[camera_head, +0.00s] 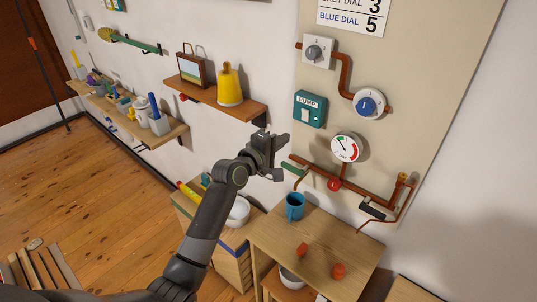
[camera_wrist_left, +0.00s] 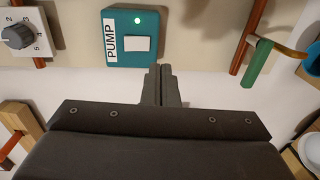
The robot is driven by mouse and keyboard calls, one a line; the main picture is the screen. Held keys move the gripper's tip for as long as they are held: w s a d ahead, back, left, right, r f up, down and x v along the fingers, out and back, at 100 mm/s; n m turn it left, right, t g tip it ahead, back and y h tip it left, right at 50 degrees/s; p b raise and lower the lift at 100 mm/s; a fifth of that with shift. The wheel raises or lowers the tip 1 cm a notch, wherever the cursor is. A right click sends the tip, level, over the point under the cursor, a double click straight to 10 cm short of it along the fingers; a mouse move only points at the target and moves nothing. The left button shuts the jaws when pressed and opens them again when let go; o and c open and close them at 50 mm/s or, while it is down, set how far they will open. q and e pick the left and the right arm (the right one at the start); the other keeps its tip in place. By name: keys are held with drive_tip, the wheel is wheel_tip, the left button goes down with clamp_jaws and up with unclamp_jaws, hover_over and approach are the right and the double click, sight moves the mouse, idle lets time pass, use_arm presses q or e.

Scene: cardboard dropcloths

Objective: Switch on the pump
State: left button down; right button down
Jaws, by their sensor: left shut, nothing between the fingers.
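The teal pump box (camera_head: 310,109) is fixed to the beige panel, with a white PUMP label. In the left wrist view the pump box (camera_wrist_left: 155,57) has a pale rectangular switch (camera_wrist_left: 138,44) and a small bright green light (camera_wrist_left: 138,20). My left gripper (camera_head: 284,141) is shut and empty, below and left of the box in the head view. My right gripper is not in view.
The panel also holds a grey dial (camera_head: 314,51), a blue dial (camera_head: 367,104), a pressure gauge (camera_head: 346,147) and copper pipes. A green-handled lever (camera_wrist_left: 257,63) is near the fingers. Below stands a wooden table (camera_head: 325,236) with a blue mug (camera_head: 295,207).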

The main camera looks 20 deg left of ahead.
use_arm(q)
drive_tip(key=v, duration=0.4)
drive_tip(key=b+v, duration=0.1)
drive_tip(key=v, duration=0.1)
drive_tip(key=shift+f, duration=0.4)
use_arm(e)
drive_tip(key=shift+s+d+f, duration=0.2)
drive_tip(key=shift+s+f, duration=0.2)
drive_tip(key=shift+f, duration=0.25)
use_arm(q)
drive_tip(key=shift+a, duration=0.1)
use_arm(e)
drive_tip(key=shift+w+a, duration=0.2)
